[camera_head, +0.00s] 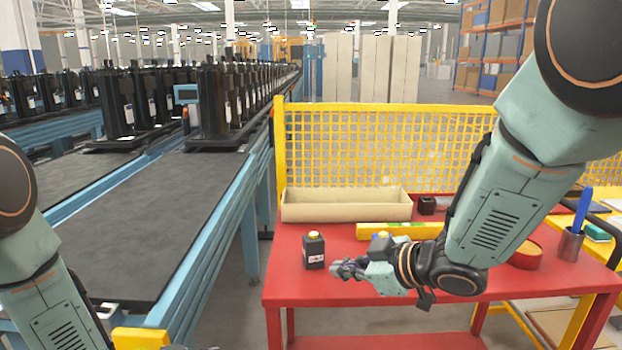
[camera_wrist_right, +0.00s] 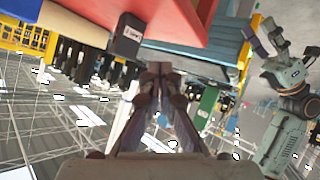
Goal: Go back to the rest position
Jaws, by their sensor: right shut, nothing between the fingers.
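My right gripper (camera_head: 348,269) is shut and empty. It hangs over the front part of the red table (camera_head: 300,291), just right of a small black box with a yellow top (camera_head: 314,251). In the right wrist view its fingers (camera_wrist_right: 161,70) are together with nothing between them, and the black box (camera_wrist_right: 127,38) shows apart from them. My left arm enters the head view at the lower left, with its gripper out of that view. In the tilted right wrist view, my left gripper (camera_wrist_right: 267,36) shows at the upper right with its fingers spread, apparently empty.
A beige tray (camera_head: 345,206) and a yellow bar (camera_head: 400,230) lie behind my right gripper. A cup with a blue pen (camera_head: 571,244) stands at the right. A yellow mesh fence (camera_head: 380,150) closes the back. A conveyor (camera_head: 150,220) with black compressors runs along the left.

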